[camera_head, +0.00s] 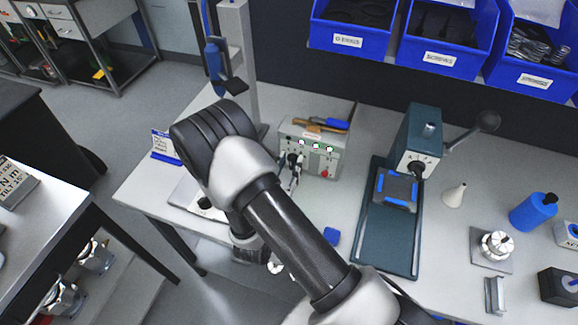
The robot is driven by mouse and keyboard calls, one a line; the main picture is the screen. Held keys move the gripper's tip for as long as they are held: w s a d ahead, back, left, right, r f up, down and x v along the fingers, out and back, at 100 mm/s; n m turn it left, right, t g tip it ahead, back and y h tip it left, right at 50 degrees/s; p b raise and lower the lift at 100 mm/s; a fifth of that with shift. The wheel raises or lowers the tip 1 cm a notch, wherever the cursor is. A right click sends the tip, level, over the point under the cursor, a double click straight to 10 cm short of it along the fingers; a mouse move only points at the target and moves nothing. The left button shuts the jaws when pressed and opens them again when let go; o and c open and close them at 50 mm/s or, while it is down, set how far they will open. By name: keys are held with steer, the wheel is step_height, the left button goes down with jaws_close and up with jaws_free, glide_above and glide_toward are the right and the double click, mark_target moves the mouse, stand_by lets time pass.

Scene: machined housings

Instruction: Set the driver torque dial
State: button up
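A grey-beige controller box (325,160) stands on the bench near the picture's middle. Its front has small lit indicators and a red button; which part is the torque dial is too small to tell. A blue driver (214,62) hangs from a stand behind my arm. My gripper (291,175) seems to show as narrow dark and silver parts at the left of the box's front. The rest of it is hidden behind my arm. I cannot tell whether it touches the box or is open or shut.
A dark green press (372,235) with a lever stands right of the box. Blue bins (345,38) hang along the back. A white cone (454,195), a blue bottle (532,212) and metal parts stand at the right. The bench between box and press is largely clear.

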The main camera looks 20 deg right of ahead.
steer(key=shift+c, duration=0.2)
jaws_close()
stand_by(0.6)
steer(key=shift+s+d+f+m+b, duration=0.15)
steer(key=shift+m+b, duration=0.55)
steer(key=shift+m, duration=0.7)
steer(key=shift+s+d+m+b, duration=0.2)
steer(key=shift+m+b, duration=0.5)
steer(key=shift+m, duration=0.7)
steer(key=shift+d, duration=0.1)
steer(key=shift+o, duration=0.2)
jaws_free()
